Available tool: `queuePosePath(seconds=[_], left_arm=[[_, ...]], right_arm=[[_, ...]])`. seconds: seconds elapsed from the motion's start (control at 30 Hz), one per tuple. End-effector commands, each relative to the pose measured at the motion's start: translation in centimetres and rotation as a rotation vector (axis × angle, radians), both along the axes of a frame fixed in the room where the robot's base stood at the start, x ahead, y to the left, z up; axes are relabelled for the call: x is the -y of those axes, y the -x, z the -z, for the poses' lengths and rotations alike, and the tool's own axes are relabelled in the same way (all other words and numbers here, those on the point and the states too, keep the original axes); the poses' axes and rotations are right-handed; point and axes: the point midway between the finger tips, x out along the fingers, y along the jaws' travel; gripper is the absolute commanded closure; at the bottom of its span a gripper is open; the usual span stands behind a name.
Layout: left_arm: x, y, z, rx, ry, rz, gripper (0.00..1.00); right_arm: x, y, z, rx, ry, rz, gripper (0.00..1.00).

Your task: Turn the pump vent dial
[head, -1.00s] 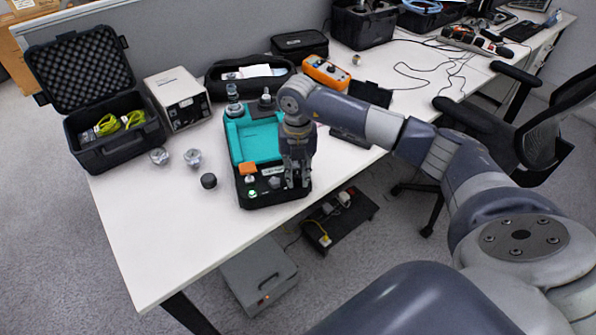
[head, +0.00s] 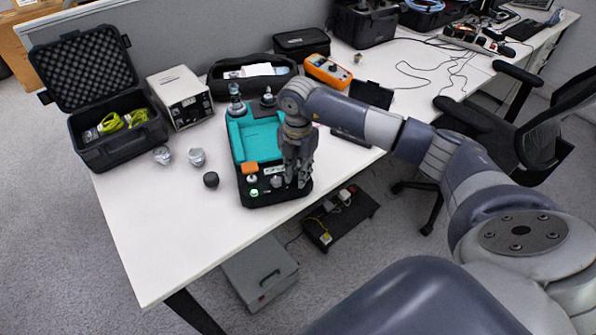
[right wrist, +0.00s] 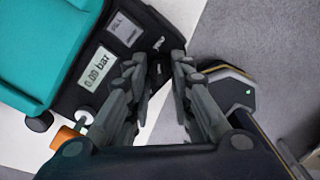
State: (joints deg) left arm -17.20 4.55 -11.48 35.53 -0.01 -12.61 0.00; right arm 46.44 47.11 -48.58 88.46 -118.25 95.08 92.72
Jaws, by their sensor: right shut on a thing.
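The pump (head: 257,142) has a teal body and a black base and stands on the white table. It also shows in the right wrist view (right wrist: 40,52), with a display reading 0.00 bar (right wrist: 97,69). My right gripper (head: 297,179) reaches down over the pump's front right corner. In the right wrist view its fingers (right wrist: 158,64) are shut on a dark dial (right wrist: 157,70) at the panel's edge. The fingers hide most of the dial, so its angle cannot be told. My left gripper is out of view.
A grey knob (head: 277,181) and an orange part (head: 250,168) sit on the panel left of my gripper. A black cap (head: 211,180) and metal fittings (head: 196,157) stand left of the pump. An open black case (head: 122,147) is farther left. The table's front left is clear.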

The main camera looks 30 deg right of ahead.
Motion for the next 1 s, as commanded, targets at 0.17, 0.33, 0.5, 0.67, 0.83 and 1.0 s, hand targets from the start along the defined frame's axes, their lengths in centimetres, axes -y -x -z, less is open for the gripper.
queuePosePath(seconds=[0.17,0.33,0.5,0.67,0.83,1.0], left_arm=[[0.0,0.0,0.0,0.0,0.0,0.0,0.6],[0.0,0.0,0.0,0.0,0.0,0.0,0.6],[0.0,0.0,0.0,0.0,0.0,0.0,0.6],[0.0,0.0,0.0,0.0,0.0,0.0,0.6],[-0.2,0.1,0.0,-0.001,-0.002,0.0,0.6],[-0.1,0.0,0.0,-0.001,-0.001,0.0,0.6]], right_arm=[[0.1,-0.1,-0.1,0.004,0.0,0.006,1.0],[0.1,-0.1,-0.1,0.004,0.0,0.005,1.0],[0.1,-0.1,-0.1,0.004,0.0,0.004,0.72],[0.0,0.0,-0.1,0.001,0.0,0.004,0.72],[0.0,-0.1,-0.8,0.003,0.0,0.003,0.72],[0.0,-0.2,-3.7,0.007,0.0,0.004,0.72]])
